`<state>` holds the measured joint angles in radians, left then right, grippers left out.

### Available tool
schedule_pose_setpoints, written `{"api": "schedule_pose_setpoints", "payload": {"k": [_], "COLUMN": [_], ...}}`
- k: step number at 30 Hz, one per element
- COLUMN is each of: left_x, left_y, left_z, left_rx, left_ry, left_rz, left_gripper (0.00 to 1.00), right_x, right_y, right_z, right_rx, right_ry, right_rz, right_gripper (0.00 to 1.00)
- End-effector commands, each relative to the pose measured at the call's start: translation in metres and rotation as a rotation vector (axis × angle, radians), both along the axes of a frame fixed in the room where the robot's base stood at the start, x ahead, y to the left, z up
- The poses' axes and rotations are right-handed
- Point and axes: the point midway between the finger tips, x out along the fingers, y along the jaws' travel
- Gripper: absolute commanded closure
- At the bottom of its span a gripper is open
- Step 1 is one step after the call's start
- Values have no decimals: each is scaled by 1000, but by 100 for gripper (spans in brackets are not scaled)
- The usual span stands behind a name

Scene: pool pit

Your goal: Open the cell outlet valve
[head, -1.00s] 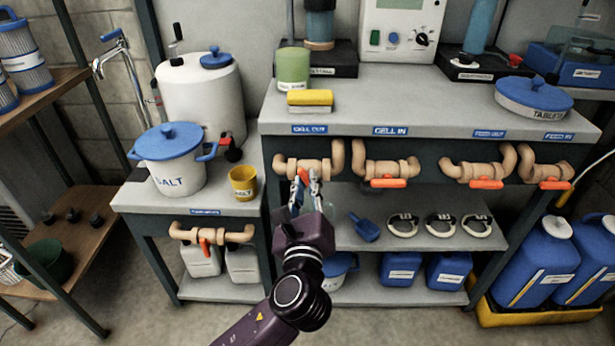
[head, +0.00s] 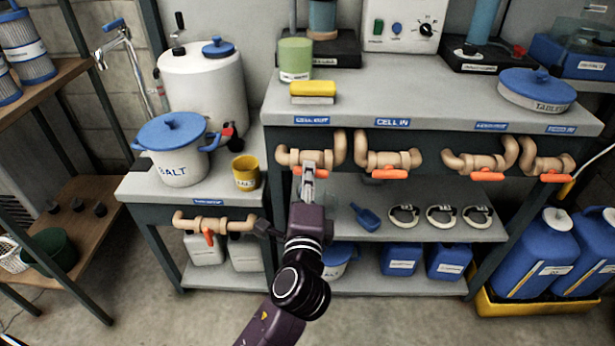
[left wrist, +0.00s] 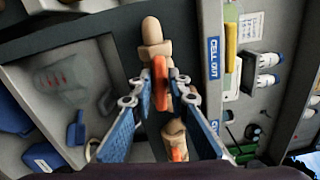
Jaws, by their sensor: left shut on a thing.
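The cell outlet valve (head: 293,157) is a tan pipe fitting under the bench edge, below the CELL OUT label (head: 311,120). Its orange handle (head: 296,171) lies along the pipe and is partly hidden by my gripper in the head view. My left gripper (head: 309,174) is at this valve. In the left wrist view, the blue-padded fingers of my left gripper (left wrist: 173,88) close in on both sides of the orange handle (left wrist: 160,83), and the gripper is shut on it. My right gripper is not in view.
The CELL IN valve (head: 390,162) is close on the right, with two more orange-handled valves beyond. A lower valve (head: 213,226) is at the left under the salt pot (head: 180,160). A shelf (head: 345,228) with a blue scoop (head: 365,216) lies below.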

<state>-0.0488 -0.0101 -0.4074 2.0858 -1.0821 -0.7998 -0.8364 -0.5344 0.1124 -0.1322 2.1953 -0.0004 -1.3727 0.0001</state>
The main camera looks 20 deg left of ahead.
Motion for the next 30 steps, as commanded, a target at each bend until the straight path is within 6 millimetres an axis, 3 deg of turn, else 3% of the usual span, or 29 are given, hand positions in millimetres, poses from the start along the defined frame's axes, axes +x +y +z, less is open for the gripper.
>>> {"api": "schedule_pose_setpoints", "payload": {"k": [9,26,27,30], "left_x": [0,0,0,0], "left_y": [0,0,0,0], "left_z": [-3,-3,-3,-3], "left_rx": [-130,-158,-158,-158], "left_ry": [-33,-40,-40,-41], "left_rz": [1,2,2,1], "left_gripper": [100,100,82,71], "right_x": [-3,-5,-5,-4], "right_y": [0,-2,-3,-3], "right_z": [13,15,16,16], "right_rx": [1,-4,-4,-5], "right_ry": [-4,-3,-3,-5], "right_rz": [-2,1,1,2], "right_gripper": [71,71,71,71]}}
